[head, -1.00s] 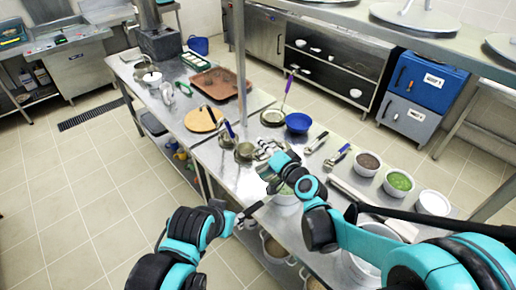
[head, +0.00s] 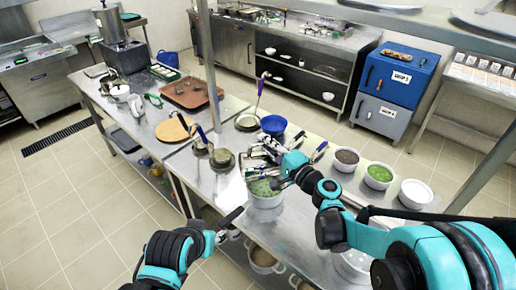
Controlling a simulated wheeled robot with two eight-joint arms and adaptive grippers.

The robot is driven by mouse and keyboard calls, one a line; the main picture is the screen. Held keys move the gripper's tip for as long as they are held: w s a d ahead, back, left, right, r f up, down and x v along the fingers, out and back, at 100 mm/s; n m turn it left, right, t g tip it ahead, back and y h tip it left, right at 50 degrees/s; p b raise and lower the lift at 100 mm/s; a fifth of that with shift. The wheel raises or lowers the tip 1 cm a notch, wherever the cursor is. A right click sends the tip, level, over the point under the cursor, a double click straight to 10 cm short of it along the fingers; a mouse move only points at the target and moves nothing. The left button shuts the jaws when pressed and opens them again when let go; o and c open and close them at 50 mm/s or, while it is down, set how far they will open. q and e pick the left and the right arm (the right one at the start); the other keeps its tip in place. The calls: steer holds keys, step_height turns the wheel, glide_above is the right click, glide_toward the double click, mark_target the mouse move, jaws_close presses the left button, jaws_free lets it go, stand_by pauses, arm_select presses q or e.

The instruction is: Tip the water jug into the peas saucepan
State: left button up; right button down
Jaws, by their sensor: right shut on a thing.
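The peas saucepan (head: 266,198), a pale pot with green contents, stands near the front edge of the steel table. My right gripper (head: 277,176) is just above its right rim, shut on the water jug (head: 257,163). The jug is a grey metallic vessel over the back of the saucepan. It looks tilted, but the gripper partly covers it, and I cannot make out any water stream. My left gripper (head: 230,222) is in front of the table edge, left of and below the saucepan. I cannot tell whether its fingers are open or shut.
Bowls of dark food (head: 346,159), green food (head: 378,177) and white food (head: 414,194) stand to the right. A post (head: 209,70) rises from the table. More pots sit on the lower shelf.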

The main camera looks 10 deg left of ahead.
steer(key=shift+w+d+r+m+t+y+b, duration=0.15)
steer(key=shift+w+d+m+t+b, duration=0.15)
steer(key=shift+d+m, duration=0.35)
steer(key=shift+w+d+r+m+t+y+b, duration=0.1)
steer(key=shift+w+d+m+t+y+b, duration=0.15)
steer(key=shift+d+m, duration=0.35)
steer(key=shift+w+d+f+m+t+b, duration=0.1)
steer(key=shift+w+d+m+b, duration=0.15)
steer(key=shift+d+m+b, duration=0.25)
steer(key=shift+w+d+r+m+t+b, duration=0.15)
steer(key=shift+w+d+m+b, duration=0.15)
steer(key=shift+d, duration=0.45)
steer(key=shift+w+d+f+m+t+b, duration=0.1)
steer(key=shift+w+d+f+m+b, duration=0.1)
steer(key=shift+d+m+b, duration=0.3)
steer(key=shift+d, duration=0.1)
stand_by(0.4)
